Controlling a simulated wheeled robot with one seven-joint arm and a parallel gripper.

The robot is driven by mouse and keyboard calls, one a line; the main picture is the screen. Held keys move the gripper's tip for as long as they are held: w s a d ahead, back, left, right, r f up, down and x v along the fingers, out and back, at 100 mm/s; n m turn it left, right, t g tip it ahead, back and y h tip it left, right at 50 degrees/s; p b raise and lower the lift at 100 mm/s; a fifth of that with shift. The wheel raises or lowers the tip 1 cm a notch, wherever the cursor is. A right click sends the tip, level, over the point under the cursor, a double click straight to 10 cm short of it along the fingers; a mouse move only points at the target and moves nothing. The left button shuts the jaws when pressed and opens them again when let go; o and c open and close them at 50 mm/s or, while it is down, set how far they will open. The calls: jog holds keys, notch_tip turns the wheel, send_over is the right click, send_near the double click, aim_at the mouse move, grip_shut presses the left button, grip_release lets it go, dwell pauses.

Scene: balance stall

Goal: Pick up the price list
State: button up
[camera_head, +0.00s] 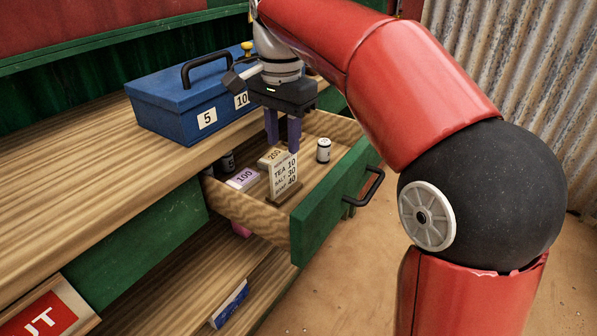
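The price list (284,178) is a small cream card with lines such as TEA 10 and SALT 30. It stands upright inside the open drawer (318,221), near the drawer's front left. My gripper (283,140) points down over the drawer, with its purple fingers just above and behind the card's top. A gap shows between the two fingers, and nothing is seen between them. Whether a finger touches the card or the block marked 200 cannot be told.
The drawer also holds a block marked 200 (271,156), a block marked 100 (243,178) and a small metal cylinder (323,150). A blue cash box (180,104) with a black handle stands on the wooden counter (60,190). The drawer's green front has a black handle (366,188).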

aim_at(283, 155)
jog(key=shift+w+d+f, duration=0.1)
jog(key=shift+w+f, duration=0.1)
jog(key=shift+f, duration=0.05)
notch_tip(283, 155, down, 7)
jog(key=shift+f+b, duration=0.1)
jog(key=shift+b, duration=0.55)
grip_shut()
